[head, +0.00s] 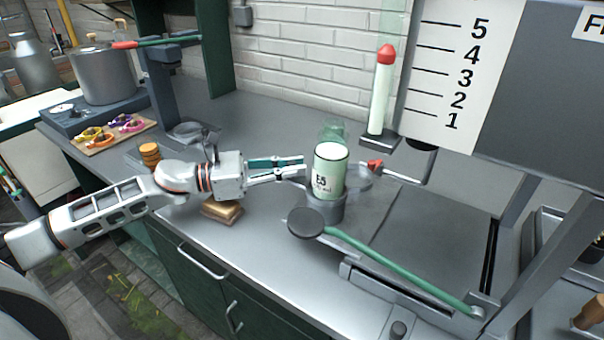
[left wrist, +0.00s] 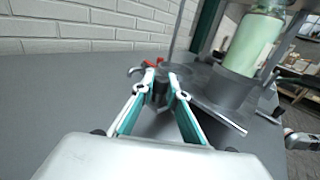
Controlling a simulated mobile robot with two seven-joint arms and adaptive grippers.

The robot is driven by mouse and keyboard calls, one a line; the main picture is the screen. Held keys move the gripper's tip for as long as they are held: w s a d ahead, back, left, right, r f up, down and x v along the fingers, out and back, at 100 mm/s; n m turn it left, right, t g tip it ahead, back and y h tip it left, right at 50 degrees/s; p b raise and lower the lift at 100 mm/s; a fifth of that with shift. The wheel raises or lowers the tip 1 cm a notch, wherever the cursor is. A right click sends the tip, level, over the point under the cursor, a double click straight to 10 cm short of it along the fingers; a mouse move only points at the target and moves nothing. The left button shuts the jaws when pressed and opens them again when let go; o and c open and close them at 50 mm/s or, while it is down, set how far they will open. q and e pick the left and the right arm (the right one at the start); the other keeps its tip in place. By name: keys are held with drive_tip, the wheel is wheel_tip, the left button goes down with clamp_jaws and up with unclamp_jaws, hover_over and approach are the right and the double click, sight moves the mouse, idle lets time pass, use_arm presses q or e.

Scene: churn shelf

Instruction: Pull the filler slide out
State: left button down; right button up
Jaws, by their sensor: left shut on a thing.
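A pale green, white-topped jar (head: 330,172) with dark lettering stands upright in a grey round holder (head: 325,210) on the counter. The jar (left wrist: 254,45) and holder (left wrist: 225,90) also show at right in the left wrist view. My left gripper (head: 303,168) reaches in from the left, its tips beside the jar. In the left wrist view its fingers (left wrist: 163,88) are shut on a small dark post or knob (left wrist: 160,97). I cannot tell for sure whether this belongs to the filler slide. The fingertips are partly hidden by the jar in the head view. My right gripper is not seen.
A green lever (head: 400,268) with a round dark pad (head: 305,223) lies in front. A red-tipped arm (head: 395,172) is right of the jar. A red-capped tube (head: 381,92) stands behind. A tan block (head: 222,211) lies below my left arm.

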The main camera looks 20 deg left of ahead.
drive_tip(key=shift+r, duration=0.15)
use_arm(q)
drive_tip(key=c, duration=2)
unclamp_jaws()
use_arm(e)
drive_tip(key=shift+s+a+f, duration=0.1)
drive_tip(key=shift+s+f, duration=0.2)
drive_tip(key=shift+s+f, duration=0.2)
use_arm(q)
drive_tip(key=shift+s+a, duration=0.3)
drive_tip(key=shift+a, duration=0.15)
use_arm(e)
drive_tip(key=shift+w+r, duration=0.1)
use_arm(q)
drive_tip(key=v, duration=1.1)
drive_tip(key=shift+d, duration=0.1)
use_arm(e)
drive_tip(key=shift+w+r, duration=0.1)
